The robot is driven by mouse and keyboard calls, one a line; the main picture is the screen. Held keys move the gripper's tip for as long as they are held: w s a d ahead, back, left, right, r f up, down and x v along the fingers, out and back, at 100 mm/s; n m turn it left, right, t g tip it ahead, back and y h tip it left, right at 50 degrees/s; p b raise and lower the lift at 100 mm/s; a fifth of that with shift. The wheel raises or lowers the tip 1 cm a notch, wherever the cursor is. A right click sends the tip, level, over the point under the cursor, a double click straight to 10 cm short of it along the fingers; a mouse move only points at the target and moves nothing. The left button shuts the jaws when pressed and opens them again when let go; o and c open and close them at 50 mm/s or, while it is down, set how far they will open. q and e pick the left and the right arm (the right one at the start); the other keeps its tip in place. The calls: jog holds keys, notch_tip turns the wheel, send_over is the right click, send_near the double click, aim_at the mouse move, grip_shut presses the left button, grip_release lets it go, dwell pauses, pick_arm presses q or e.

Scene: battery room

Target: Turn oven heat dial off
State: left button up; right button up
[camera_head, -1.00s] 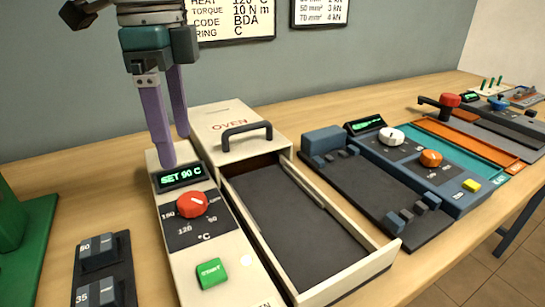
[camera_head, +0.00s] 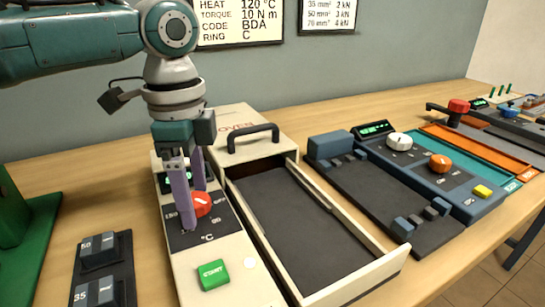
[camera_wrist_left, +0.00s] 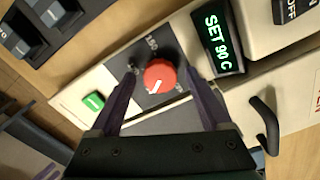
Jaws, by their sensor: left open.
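The oven's red heat dial (camera_head: 203,205) sits on the cream control panel (camera_head: 232,250). In the left wrist view the dial (camera_wrist_left: 160,77) shows a white pointer line, and the display (camera_wrist_left: 217,40) reads SET 90 C. My left gripper (camera_head: 194,210) is over the panel, pointing down, with its purple fingers open. In the wrist view the fingers stand on either side of the dial, with gaps between them and it. In the head view the fingers partly hide the dial and the display. The green START button (camera_head: 213,274) is nearer the front.
The oven's open drawer (camera_head: 392,262) lies to the right of the panel, with a black handle (camera_head: 253,138) behind it. A blue and black device (camera_head: 455,205) stands further right. Black blocks marked 50 and 35 (camera_head: 98,250) sit at the left.

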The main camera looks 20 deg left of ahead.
pick_arm(q)
grip_shut()
jog(key=shift+r+n+p, duration=0.2)
jog(key=shift+n+p, duration=0.3)
jog(key=shift+p, duration=0.25)
jog(key=n+p, duration=0.3)
jog(key=shift+d+r+p, duration=0.1)
jog(key=shift+p, duration=0.3)
jog(key=shift+n+p, duration=0.75)
jog(key=shift+n, duration=0.15)
jog(key=n+p, duration=0.2)
jog(key=n, duration=0.2)
jog(key=shift+n+p, duration=0.3)
jog(key=shift+p, duration=0.05)
jog(key=shift+f+n+p, duration=0.2)
jog(key=shift+n+p, duration=0.45)
jog(key=shift+n, duration=1.15)
grip_release()
